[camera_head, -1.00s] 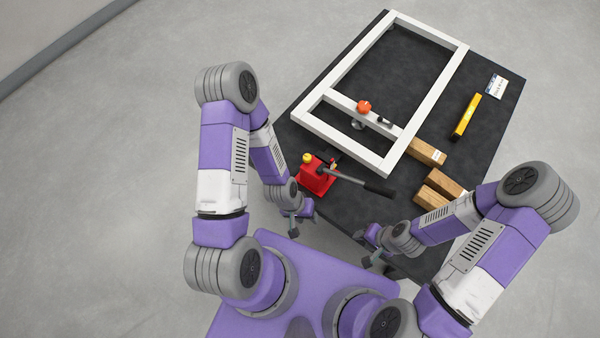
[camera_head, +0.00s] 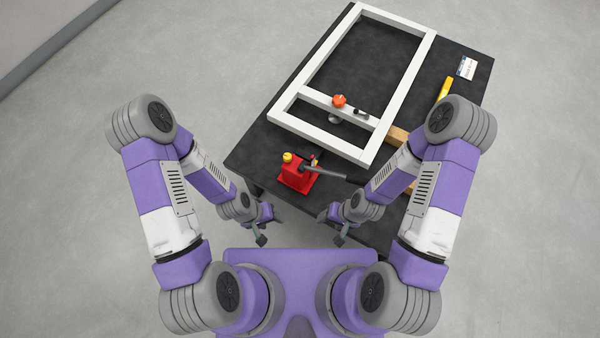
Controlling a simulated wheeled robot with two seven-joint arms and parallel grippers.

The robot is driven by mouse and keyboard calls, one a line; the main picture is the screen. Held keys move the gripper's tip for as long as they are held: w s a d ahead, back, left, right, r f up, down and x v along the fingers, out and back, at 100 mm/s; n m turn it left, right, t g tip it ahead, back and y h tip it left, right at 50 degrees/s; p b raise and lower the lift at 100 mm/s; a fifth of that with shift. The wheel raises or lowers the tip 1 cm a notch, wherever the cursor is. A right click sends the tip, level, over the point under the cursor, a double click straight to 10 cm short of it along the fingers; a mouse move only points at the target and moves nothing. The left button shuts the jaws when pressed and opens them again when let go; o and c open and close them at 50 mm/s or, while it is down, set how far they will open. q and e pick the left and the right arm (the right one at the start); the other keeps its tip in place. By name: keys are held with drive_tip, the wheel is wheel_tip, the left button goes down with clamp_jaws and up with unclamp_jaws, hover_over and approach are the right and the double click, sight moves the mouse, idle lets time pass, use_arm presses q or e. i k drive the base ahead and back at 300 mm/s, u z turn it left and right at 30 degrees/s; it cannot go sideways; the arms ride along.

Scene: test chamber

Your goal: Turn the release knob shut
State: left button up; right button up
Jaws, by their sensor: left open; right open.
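A red hand pump (camera_head: 296,178) with a yellow knob (camera_head: 288,157) on top and a dark lever handle (camera_head: 324,172) stands on the black table near its front edge. An orange-red knob (camera_head: 339,100) sits on the crossbar of a white frame (camera_head: 305,129). I cannot tell which knob is the release knob, nor how far it is turned. My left gripper (camera_head: 271,229) is open and empty, in front of the pump and slightly to its left. My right gripper (camera_head: 331,229) is open and empty, in front of the pump to its right. Both are apart from it.
The black table (camera_head: 250,155) also bears wooden blocks (camera_head: 398,135), partly hidden by my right arm. A yellow bar (camera_head: 445,88) and a small label card (camera_head: 467,68) lie at its right. Bare table surrounds the pump's left side.

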sight(287, 156)
drive_tip(key=k, duration=0.5)
drive_tip(key=u, duration=2.1)
drive_tip(key=i, duration=1.25)
drive_tip(key=z, duration=2.05)
